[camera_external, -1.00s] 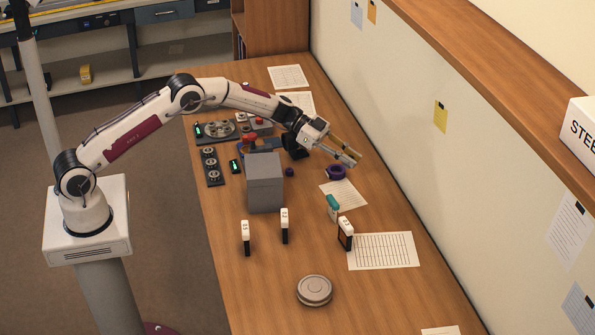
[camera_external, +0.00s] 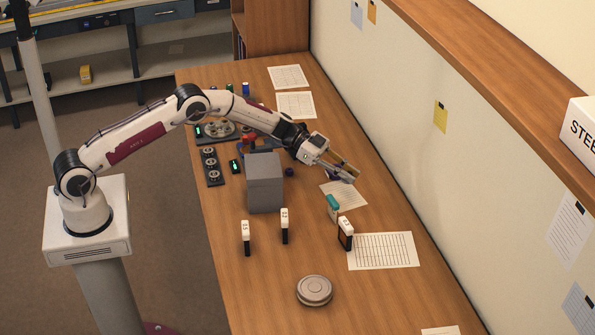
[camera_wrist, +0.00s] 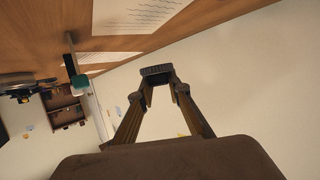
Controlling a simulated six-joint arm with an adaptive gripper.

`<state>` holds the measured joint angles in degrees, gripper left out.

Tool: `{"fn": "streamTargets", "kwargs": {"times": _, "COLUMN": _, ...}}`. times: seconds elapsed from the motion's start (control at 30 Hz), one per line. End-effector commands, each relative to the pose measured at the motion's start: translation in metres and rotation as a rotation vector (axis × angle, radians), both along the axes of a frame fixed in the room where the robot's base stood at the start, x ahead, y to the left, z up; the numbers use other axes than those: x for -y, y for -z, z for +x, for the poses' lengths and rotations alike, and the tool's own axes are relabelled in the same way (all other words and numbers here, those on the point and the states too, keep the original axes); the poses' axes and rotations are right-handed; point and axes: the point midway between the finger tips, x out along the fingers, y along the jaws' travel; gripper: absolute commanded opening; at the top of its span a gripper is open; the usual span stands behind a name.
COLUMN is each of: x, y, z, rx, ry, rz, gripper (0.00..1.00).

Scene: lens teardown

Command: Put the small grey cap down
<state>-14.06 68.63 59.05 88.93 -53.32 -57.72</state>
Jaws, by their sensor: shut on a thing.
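My gripper (camera_external: 350,174) is over the right part of the table, beyond the grey box, with its fingers pointing right and slightly down. In the wrist view my gripper (camera_wrist: 157,73) has its fingertips close together around a small dark grey ribbed piece (camera_wrist: 157,69), which looks like the small grey cap. In the external view the cap cannot be told apart from the fingertips.
A grey box (camera_external: 265,183) stands left of the gripper. A teal-topped piece (camera_external: 333,203) and several white-topped black pieces (camera_external: 345,228) stand nearer. A round grey disc (camera_external: 314,289) lies at the front. Paper sheets (camera_external: 385,251) lie on the table. The wall is at right.

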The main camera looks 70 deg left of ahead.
Motion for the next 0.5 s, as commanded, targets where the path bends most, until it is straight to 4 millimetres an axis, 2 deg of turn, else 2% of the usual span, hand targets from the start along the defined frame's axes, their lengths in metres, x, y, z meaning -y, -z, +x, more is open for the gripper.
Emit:
{"fn": "streamTargets", "kwargs": {"times": 0.27, "x": 0.0, "y": 0.002, "z": 0.0, "rx": 0.0, "ry": 0.0, "rz": 0.0, "gripper": 0.03}}
{"fn": "streamTargets", "kwargs": {"times": 0.5, "x": 0.0, "y": 0.023, "z": 0.0, "rx": -0.001, "ry": -0.001, "rz": -0.001, "gripper": 0.03}}
